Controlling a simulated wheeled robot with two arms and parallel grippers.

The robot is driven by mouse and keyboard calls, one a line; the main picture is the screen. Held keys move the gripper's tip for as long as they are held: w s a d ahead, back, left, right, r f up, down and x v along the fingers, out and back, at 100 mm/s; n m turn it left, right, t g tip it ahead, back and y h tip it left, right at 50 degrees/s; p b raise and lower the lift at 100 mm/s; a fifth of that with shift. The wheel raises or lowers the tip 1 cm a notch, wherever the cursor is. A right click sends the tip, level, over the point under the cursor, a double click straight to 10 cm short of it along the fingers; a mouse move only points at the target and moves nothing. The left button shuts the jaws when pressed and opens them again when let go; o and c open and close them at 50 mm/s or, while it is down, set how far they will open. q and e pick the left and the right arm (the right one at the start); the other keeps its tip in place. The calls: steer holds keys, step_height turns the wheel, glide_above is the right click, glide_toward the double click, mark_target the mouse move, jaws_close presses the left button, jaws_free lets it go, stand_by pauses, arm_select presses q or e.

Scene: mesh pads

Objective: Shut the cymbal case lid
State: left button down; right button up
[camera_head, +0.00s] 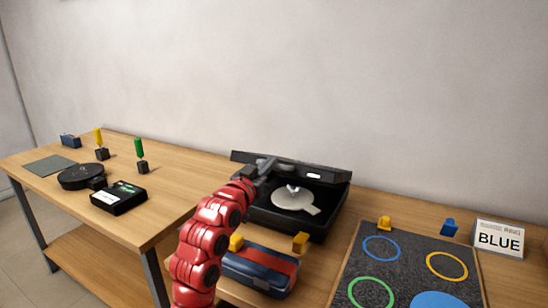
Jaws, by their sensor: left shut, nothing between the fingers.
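The black cymbal case (262,212) stands on the table near the wall, and a silver cymbal (295,199) lies in it. Its lid (327,176) is up along the back edge. My left arm is red and reaches in from below. My left gripper (265,166) is shut and empty at the left part of the lid, over the case's back left corner. I cannot tell whether it touches the lid. My right gripper is not in view.
A blue and red case (262,269) with yellow blocks sits in front of the cymbal case. At right are a dark mat (408,258) with coloured rings and a sign reading BLUE (499,238). A left table holds a round black device (80,177) and a black box (119,197).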

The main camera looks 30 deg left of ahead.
arm_select(q)
steer(key=shift+s+f, duration=0.3)
steer(key=shift+f, duration=0.25)
